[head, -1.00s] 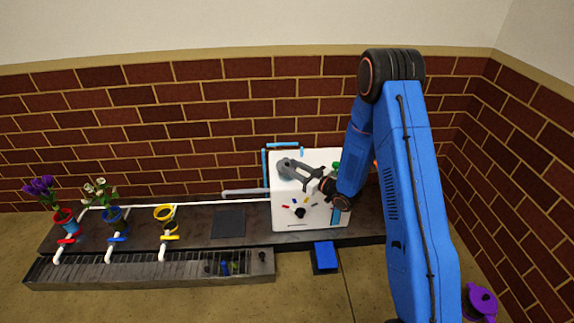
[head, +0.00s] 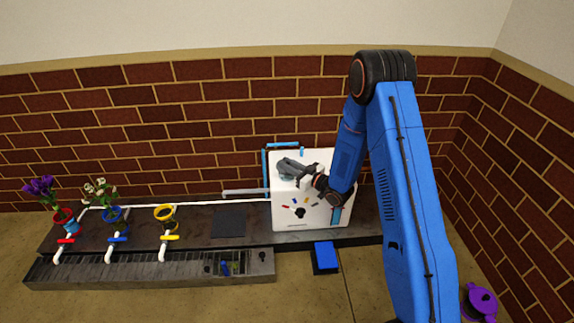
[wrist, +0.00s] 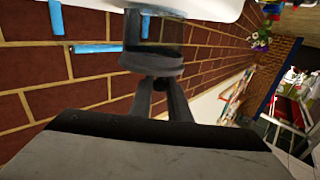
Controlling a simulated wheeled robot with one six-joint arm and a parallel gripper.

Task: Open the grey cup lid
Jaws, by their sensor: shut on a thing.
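The grey cup lid (wrist: 152,62) is a dark grey round piece in the wrist view, with a cylinder-like part against the white box above it. My gripper (wrist: 160,84) is shut on it, with both fingers meeting at its lower side. In the head view the lid (head: 284,174) is at the upper left of the white box (head: 287,220), mostly hidden behind my gripper (head: 291,166). I cannot tell whether the lid has turned or come away from the box.
The white box's front has a black knob (head: 299,212) with coloured marks. Blue bars (head: 266,160) stand at its left back. A dark square pad (head: 229,224) lies left of it. Red, blue and yellow pots (head: 165,213) stand farther left. A blue pedal (head: 325,255) is in front.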

